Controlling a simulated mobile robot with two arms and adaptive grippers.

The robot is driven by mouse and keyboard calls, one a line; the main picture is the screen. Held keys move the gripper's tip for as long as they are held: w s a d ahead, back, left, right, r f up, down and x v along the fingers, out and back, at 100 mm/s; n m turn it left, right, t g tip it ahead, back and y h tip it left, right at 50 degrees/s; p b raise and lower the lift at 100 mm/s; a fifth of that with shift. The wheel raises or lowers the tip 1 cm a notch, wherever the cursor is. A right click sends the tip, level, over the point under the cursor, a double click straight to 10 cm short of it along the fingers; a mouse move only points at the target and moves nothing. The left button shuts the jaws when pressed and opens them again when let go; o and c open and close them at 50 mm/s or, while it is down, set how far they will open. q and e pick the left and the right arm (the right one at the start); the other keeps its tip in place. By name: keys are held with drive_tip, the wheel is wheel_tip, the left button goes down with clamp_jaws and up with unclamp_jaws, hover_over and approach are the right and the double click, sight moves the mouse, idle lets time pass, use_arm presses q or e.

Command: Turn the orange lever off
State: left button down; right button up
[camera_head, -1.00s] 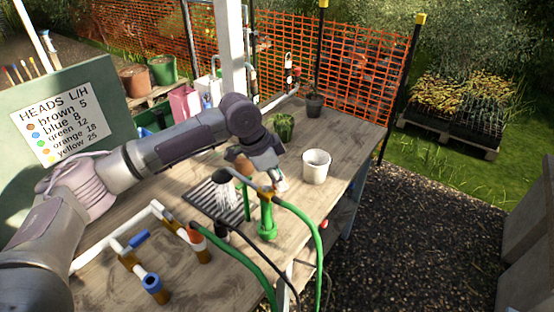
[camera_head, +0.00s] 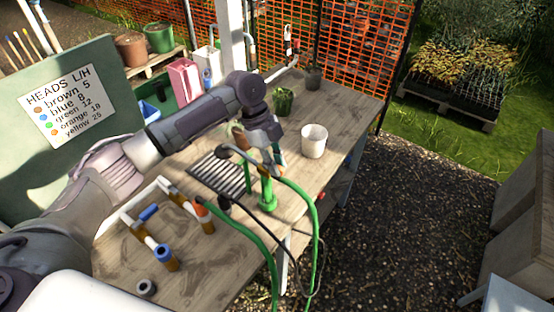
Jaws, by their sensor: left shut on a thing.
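An orange piece (camera_head: 200,208), which looks like the orange lever, stands by a brown post on the white pipework (camera_head: 123,220) at the table's front. A blue lever (camera_head: 148,213) sits to its left. My left gripper (camera_head: 276,158) is at the top of the green standpipe (camera_head: 267,190), well right of the orange piece. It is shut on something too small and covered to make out. The dark watering head (camera_head: 222,151) hangs over the slatted drain (camera_head: 222,174), with no spray visible. My right gripper is not in view.
A white pot (camera_head: 313,142) stands right of my left gripper, and a potted cactus (camera_head: 283,102) behind it. A sign board (camera_head: 60,105) stands at the left.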

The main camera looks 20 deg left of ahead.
use_arm(q)
drive_tip(key=shift+s+m, duration=0.1)
drive_tip(key=shift+m, duration=0.3)
drive_tip(key=c, duration=1.1)
unclamp_jaws()
drive_tip(key=shift+a+r, duration=0.15)
drive_tip(key=shift+r, duration=0.15)
drive_tip(key=v, duration=1.1)
drive_tip(key=shift+w+r, duration=0.2)
drive_tip(key=shift+w, duration=0.05)
